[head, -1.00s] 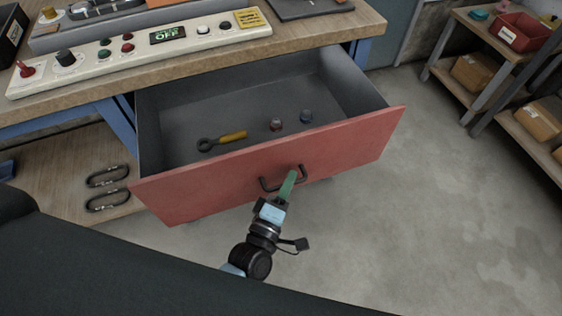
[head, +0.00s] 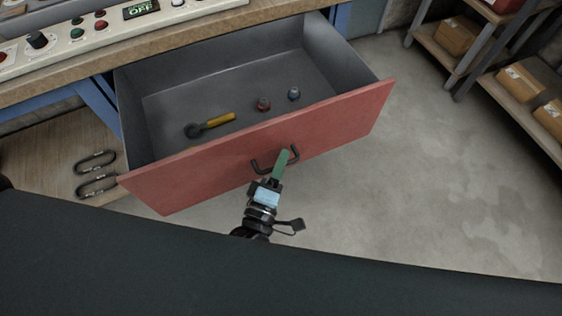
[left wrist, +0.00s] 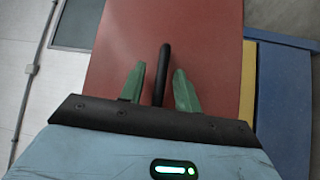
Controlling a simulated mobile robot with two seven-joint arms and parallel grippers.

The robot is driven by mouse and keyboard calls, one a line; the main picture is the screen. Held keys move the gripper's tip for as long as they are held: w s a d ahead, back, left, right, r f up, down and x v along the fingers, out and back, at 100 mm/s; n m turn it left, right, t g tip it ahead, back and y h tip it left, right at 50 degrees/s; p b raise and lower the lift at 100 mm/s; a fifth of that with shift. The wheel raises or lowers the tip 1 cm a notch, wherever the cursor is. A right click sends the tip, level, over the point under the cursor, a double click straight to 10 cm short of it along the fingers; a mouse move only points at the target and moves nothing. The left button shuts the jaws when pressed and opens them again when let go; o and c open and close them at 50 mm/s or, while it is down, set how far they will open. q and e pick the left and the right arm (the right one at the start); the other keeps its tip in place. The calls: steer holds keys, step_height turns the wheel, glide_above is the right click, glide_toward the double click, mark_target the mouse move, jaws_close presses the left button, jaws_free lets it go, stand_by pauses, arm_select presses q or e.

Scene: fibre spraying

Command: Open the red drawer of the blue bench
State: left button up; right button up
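The red drawer (head: 330,131) of the blue bench (head: 97,103) stands pulled well out, its grey inside showing. A dark handle (head: 258,167) sits on the middle of its red front. My left gripper (head: 281,160) is at the handle, its green fingers overlapping it in the head view. In the left wrist view, the dark handle (left wrist: 162,72) lies between the two green fingers (left wrist: 158,85), with narrow gaps on both sides. The fingers are apart and do not clamp it. My right gripper is not in view.
A shelf with cardboard boxes (head: 458,35) stands at the right. The grey floor (head: 430,170) right of the drawer is clear.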

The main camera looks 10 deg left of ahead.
arm_select(q)
steer(key=v, duration=0.7)
steer(key=shift+s, duration=0.4)
steer(key=shift+f, duration=0.1)
stand_by(0.4)
